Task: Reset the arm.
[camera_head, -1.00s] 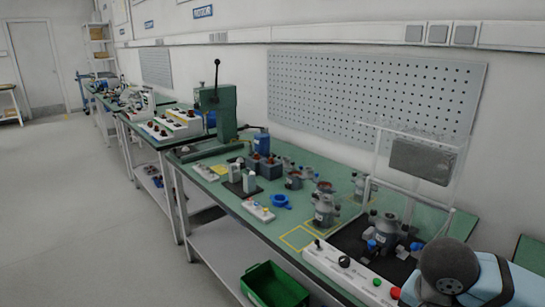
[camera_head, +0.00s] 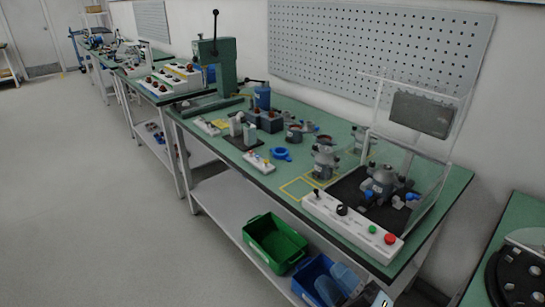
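My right gripper (camera_head: 381,299) shows only as a small piece at the bottom edge, in front of the lower shelf and right of the blue bin. Its fingers cannot be made out, so I cannot tell whether it is open or shut. My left gripper is not in view. The test station (camera_head: 352,229) stands at the near right end of the green bench, with a grey stator housing (camera_head: 384,181) on its black bed. Its clear guard (camera_head: 436,165) stands raised. No arm covers the station.
The green bench (camera_head: 330,150) carries housings, a blue ring (camera_head: 281,154) and a lever press (camera_head: 217,65). A green bin (camera_head: 275,243) and a blue bin (camera_head: 313,272) sit on the lower shelf. Another green table (camera_head: 497,240) is at the right. Floor at left is clear.

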